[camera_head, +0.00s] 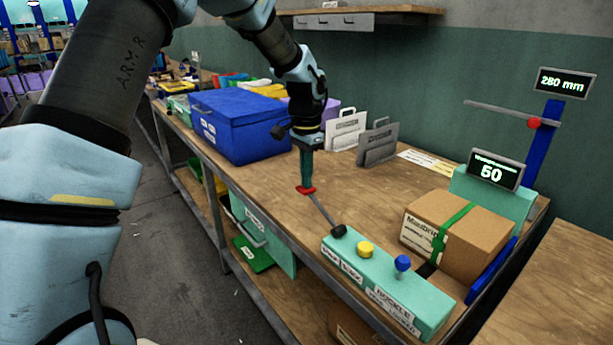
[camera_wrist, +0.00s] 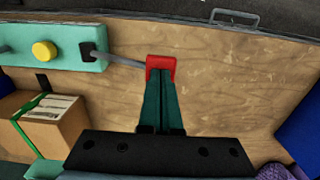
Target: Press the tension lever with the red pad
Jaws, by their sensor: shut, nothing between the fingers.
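The tension lever is a thin grey rod (camera_head: 321,211) that rises from a black mount on the green control box (camera_head: 388,283). Its red pad (camera_head: 306,190) is at the rod's far end, left of the box. My gripper (camera_head: 307,184) is shut and points down, with its fingertips right at the pad. In the wrist view, the red pad (camera_wrist: 161,66) shows around the fingertips, and the rod (camera_wrist: 124,60) runs left to the box. The fingers hide part of the pad, so I cannot tell how firmly they touch it.
The control box also bears a yellow button (camera_head: 365,250) and a blue knob (camera_head: 402,263). A cardboard box (camera_head: 457,234) with a green strap stands behind it. Displays read 50 (camera_head: 496,170) and 280 mm (camera_head: 563,82). A blue chest (camera_head: 249,124) stands left.

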